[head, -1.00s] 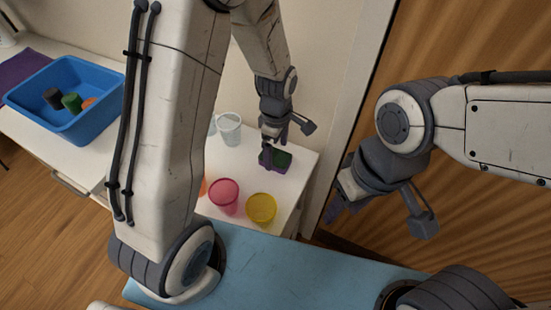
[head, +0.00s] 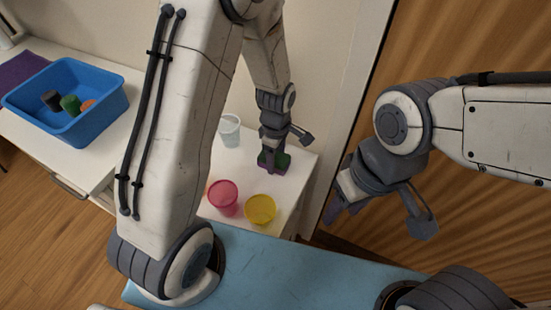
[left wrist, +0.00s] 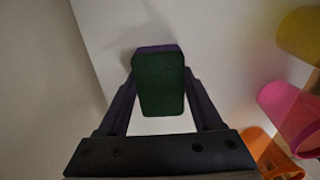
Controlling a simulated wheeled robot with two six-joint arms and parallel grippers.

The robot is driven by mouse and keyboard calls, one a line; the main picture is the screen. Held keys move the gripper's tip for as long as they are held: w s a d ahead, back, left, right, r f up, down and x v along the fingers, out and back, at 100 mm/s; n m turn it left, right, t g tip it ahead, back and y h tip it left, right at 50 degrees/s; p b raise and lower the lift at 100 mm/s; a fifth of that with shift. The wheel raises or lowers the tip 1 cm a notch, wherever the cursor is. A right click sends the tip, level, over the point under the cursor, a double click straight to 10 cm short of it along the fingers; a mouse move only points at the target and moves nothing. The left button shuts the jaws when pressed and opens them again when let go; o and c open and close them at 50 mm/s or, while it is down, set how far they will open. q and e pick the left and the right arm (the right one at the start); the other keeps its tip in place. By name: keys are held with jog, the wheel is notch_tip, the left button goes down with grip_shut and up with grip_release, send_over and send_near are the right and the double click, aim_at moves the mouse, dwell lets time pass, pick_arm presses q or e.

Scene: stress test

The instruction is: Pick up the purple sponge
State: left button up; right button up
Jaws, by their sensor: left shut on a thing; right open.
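The purple sponge (head: 280,172) has a dark green top face and purple sides. In the head view it is at the right part of the white counter, under my left gripper (head: 273,158). In the left wrist view the sponge (left wrist: 159,82) sits between the two fingers of my left gripper (left wrist: 160,92), which is shut on it. I cannot tell whether it touches the counter. My right gripper (head: 340,195) is open and empty, off to the right in front of the wooden door.
A pink cup (head: 223,196), a yellow cup (head: 261,209) and a clear glass (head: 230,130) stand near the sponge. An orange cup (left wrist: 268,152) shows in the left wrist view. A blue bin (head: 108,105) holding several items is at the left, beside a purple cloth (head: 22,72).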

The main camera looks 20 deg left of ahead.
aim_at(279, 161)
pick_arm(q)
jog(key=shift+r, duration=0.5)
jog(key=r, duration=0.2)
jog(key=d+r, duration=0.1)
jog(key=shift+s+r, duration=0.35)
jog(key=shift+r, duration=0.05)
jog(key=s+d+r, duration=0.6)
jog(key=s+d, duration=0.1)
jog(key=shift+d, duration=0.3)
jog(key=shift+s+r, duration=0.1)
